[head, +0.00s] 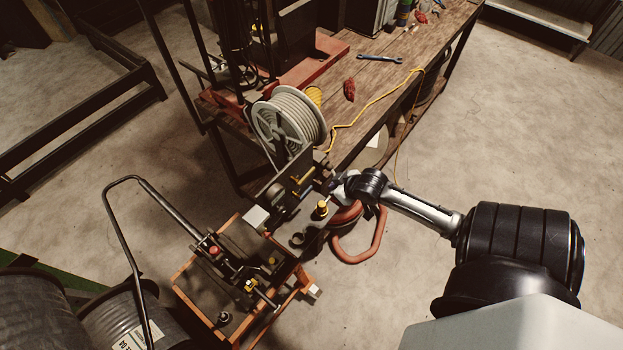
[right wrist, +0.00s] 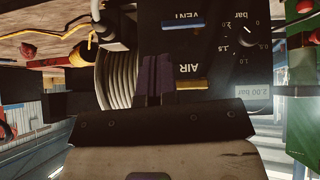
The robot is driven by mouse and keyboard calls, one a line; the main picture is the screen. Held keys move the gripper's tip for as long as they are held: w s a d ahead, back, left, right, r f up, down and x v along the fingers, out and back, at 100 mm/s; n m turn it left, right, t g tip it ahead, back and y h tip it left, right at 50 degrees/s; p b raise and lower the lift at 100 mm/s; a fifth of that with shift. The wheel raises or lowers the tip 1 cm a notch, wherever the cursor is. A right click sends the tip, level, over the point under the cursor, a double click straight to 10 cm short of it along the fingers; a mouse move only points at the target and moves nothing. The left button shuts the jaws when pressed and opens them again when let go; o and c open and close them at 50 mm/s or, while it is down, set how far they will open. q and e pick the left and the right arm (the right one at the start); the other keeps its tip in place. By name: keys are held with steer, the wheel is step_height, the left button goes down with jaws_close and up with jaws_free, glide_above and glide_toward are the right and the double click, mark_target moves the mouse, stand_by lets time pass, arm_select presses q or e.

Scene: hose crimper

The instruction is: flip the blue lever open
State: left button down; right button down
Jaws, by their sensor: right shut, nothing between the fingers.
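The blue lever (right wrist: 183,24) lies flat across the dark control panel (right wrist: 215,60), beside the upside-down word VENT in the right wrist view. A yellow lever (right wrist: 192,84) sits by the word AIR, nearer my fingers in that picture. My right gripper (right wrist: 157,60) is shut and empty in front of the panel, its fingertips below and left of the blue lever in the picture. I see no clear contact with it. In the head view my right gripper (head: 330,186) is at the panel's right side and partly covers it. My left gripper is not in view.
A hose reel (head: 290,122) stands behind the panel. A wooden bench (head: 385,75) holds a wrench (head: 380,58) and a yellow cord. An orange-framed cart (head: 215,310) stands front left. A pressure dial (right wrist: 238,38) and a display reading 2.00 bar (right wrist: 254,95) are on the panel.

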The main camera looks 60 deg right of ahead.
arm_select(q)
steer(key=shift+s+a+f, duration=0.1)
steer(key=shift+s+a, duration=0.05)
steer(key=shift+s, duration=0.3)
arm_select(e)
steer(key=shift+w+a+r+m+t, duration=0.3)
steer(key=shift+w+r+t, duration=0.2)
steer(key=shift+r+t, duration=0.1)
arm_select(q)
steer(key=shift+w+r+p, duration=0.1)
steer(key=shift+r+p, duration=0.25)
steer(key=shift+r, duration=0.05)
arm_select(e)
steer(key=x, duration=1)
steer(key=shift+a, duration=0.15)
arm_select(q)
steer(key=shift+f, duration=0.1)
arm_select(e)
steer(key=shift+w+f, duration=0.1)
